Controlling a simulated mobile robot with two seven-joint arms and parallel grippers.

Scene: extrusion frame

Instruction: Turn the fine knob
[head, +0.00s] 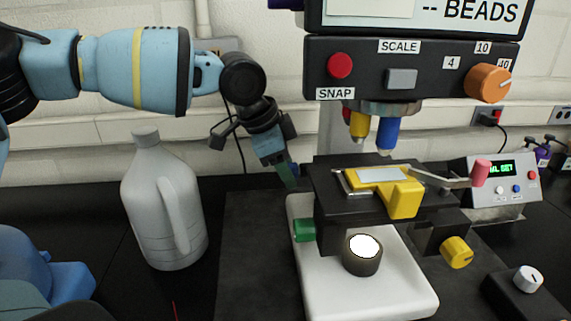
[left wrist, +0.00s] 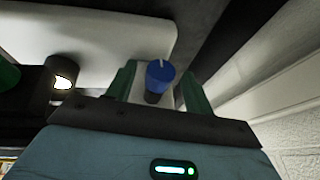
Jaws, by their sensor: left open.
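A microscope with a black stage (head: 325,172) stands on a white base (head: 385,300). A green knob (head: 304,230) is on its left side and a yellow knob (head: 457,252) at its right. No label shows which is the fine knob. In the left wrist view, a blue knob (left wrist: 158,74) with a white mark sits between the green fingers of my left gripper (left wrist: 160,90). The fingers are open, with a gap visible beside the knob. In the head view, my left gripper (head: 288,173) reaches down behind the stage's left side, and the blue knob is hidden. My right gripper is not seen.
A white jug (head: 165,205) stands left of the microscope. A yellow holder (head: 403,194) sits on the stage. A panel with orange knob (head: 487,84) and red button (head: 340,65) hangs above. A display box (head: 503,178) and white-knob box (head: 520,297) stand at right.

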